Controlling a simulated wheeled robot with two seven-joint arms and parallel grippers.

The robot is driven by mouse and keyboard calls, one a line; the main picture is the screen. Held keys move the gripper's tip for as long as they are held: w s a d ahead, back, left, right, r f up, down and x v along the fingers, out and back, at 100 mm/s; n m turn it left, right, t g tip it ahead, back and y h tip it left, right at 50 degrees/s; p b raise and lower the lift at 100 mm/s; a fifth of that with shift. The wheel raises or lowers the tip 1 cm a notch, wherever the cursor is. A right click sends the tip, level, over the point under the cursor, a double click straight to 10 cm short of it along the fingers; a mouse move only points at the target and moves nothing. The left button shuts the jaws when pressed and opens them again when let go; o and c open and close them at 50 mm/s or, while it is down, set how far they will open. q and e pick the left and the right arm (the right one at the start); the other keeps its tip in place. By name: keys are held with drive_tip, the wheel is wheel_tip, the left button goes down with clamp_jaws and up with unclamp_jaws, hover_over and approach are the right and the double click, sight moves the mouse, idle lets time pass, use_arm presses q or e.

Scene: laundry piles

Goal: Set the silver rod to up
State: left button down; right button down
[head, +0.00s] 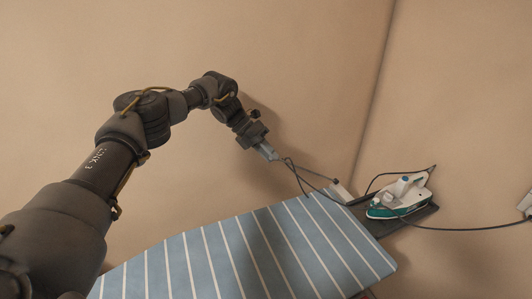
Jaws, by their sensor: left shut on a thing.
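My left gripper (267,152) comes in from the left, above the far edge of the striped ironing board (210,258). It is shut on the upper end of a thin rod, which I take for the silver rod (312,171). The rod looks dark and thin here and slants down to the right, to a pale bracket (341,191) at the board's far right corner. The rod is tilted, not upright. A dark cord hangs near the same fingertips, so the exact grip is hard to see. My right gripper is not in view.
A white and teal iron (400,196) sits on a dark rest (409,219) at the board's right end. Plain beige walls meet in a corner behind the board.

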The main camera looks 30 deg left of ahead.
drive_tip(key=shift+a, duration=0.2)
use_arm(q)
drive_tip(key=c, duration=1.3)
unclamp_jaws()
drive_tip(key=shift+o, duration=0.2)
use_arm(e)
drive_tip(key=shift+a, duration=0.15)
use_arm(q)
drive_tip(key=b+v, duration=0.1)
drive_tip(key=v, duration=0.6)
drive_tip(key=shift+r, duration=0.2)
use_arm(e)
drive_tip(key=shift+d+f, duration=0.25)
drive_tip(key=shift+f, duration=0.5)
use_arm(q)
drive_tip(key=shift+a, duration=0.15)
